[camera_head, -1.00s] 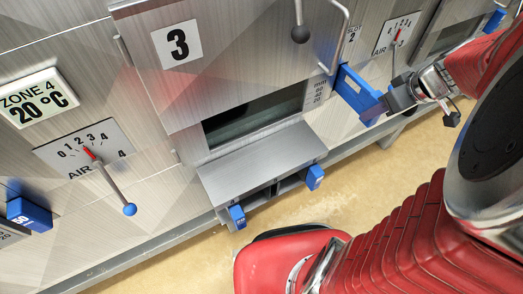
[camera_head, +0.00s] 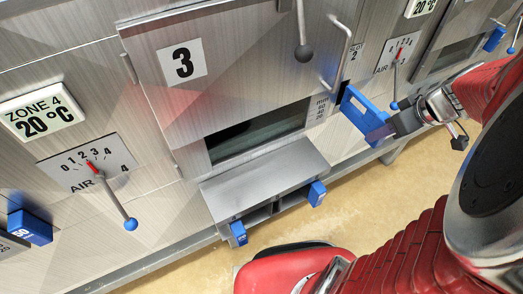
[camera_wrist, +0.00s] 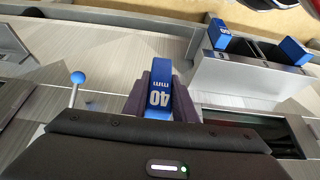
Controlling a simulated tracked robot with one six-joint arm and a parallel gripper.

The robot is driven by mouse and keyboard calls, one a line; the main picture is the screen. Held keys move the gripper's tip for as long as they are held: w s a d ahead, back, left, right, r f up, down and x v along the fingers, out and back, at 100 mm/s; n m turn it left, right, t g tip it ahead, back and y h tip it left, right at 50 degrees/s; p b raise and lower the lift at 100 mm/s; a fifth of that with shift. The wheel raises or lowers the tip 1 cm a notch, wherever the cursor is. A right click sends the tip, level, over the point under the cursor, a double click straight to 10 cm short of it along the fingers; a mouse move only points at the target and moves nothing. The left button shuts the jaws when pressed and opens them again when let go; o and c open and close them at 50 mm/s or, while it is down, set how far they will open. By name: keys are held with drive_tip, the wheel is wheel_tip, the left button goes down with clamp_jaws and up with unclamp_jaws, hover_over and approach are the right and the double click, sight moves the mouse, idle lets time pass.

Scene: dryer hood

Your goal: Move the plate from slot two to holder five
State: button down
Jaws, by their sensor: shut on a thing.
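In the wrist view the plate's blue end (camera_wrist: 158,92), marked "40 mm", sits between the two dark jaws (camera_wrist: 158,104). The plate's far end lies close to the panel. I cannot tell whether any of it is still inside the slot. No holder marked five can be read in these views.
A grey two-bay box (camera_head: 262,178) with blue blocks at its front (camera_head: 238,232) juts out below door 3 (camera_head: 215,75). A blue-knobbed air lever (camera_head: 118,207) and another blue block (camera_head: 30,228) are at left. Open floor (camera_head: 200,277) lies in front.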

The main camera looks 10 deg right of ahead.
idle(0.4)
drive_tip(key=shift+s+d, duration=0.3)
drive_tip(key=shift+s, duration=0.55)
drive_tip(key=shift+s+d, duration=0.3)
drive_tip(key=shift+s, duration=0.5)
drive_tip(key=s+d, duration=0.2)
drive_tip(key=s, duration=0.3)
drive_tip(key=shift+s, duration=0.35)
